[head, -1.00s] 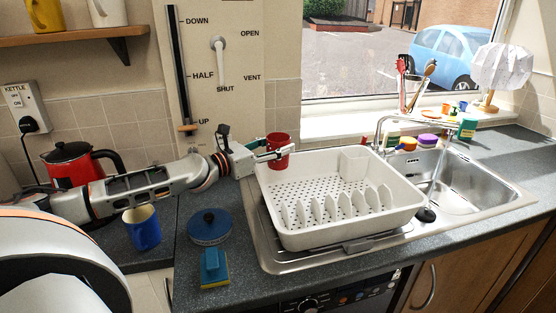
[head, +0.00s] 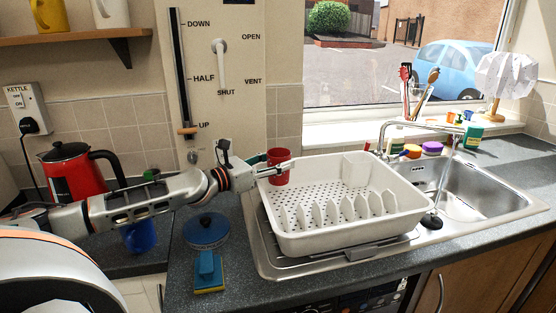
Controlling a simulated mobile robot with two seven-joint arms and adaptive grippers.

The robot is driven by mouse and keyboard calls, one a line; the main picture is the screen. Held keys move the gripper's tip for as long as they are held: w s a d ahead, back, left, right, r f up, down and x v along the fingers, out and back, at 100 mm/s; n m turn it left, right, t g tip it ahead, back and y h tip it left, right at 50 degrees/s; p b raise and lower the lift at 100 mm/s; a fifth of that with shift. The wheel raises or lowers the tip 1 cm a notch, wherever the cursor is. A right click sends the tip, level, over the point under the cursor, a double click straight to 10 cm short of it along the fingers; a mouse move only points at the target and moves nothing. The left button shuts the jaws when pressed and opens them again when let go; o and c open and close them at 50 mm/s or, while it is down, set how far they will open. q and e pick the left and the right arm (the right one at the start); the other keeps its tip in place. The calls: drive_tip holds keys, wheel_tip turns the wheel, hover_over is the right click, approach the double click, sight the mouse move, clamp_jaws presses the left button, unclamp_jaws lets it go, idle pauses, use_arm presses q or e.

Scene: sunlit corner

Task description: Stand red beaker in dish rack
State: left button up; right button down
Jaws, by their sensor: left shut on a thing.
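The red beaker (head: 277,174) is upright at the back left corner of the white dish rack (head: 345,245). My left gripper (head: 282,167) comes in from the left and is shut on the beaker near its upper part. The beaker's lower part overlaps the rack's floor in the picture. I cannot tell whether its base touches the floor. The rack has a row of upright plate dividers (head: 333,212) towards its front and a small cutlery cup (head: 355,168) at its back. My right gripper is not in view.
The rack stands on the steel drainer left of the sink (head: 470,190). A blue lidded pan (head: 206,230), a sponge (head: 208,272), a blue mug (head: 140,237) and a red kettle (head: 75,175) are on the left. My left arm passes over the mug. The rack floor behind the dividers is clear.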

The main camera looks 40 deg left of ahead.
use_arm(q)
drive_tip(key=shift+f, duration=0.2)
drive_tip(key=o, duration=1.1)
